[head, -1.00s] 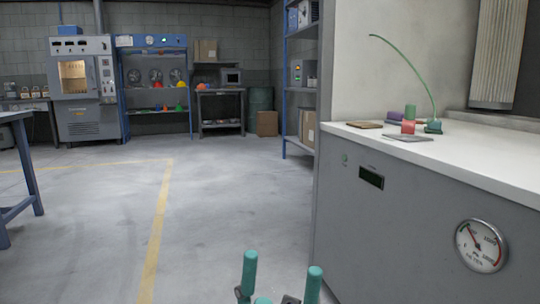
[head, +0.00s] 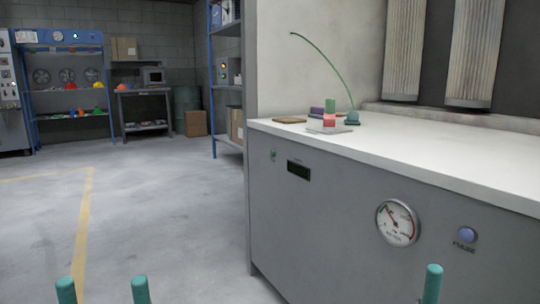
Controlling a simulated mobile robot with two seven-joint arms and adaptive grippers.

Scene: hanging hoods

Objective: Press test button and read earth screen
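A grey cabinet (head: 330,235) with a white top stands on the right. Its front carries a small round greenish button or lamp (head: 273,155), a dark screen (head: 299,170) with no readable text, a round dial gauge (head: 398,222) and a blue round button (head: 466,235). The label under the blue button is too small to read surely; I cannot tell which is the test button. My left gripper (head: 103,287) shows two teal fingertips spread apart at the bottom left, empty. One teal fingertip of my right gripper (head: 432,284) shows before the cabinet, below the gauge and blue button.
On the cabinet top are coloured blocks (head: 330,119), a brown flat piece (head: 289,120) and a thin green curved rod on a base (head: 352,118). A blue shelf rack (head: 213,80) stands behind. The floor on the left (head: 150,210) is clear.

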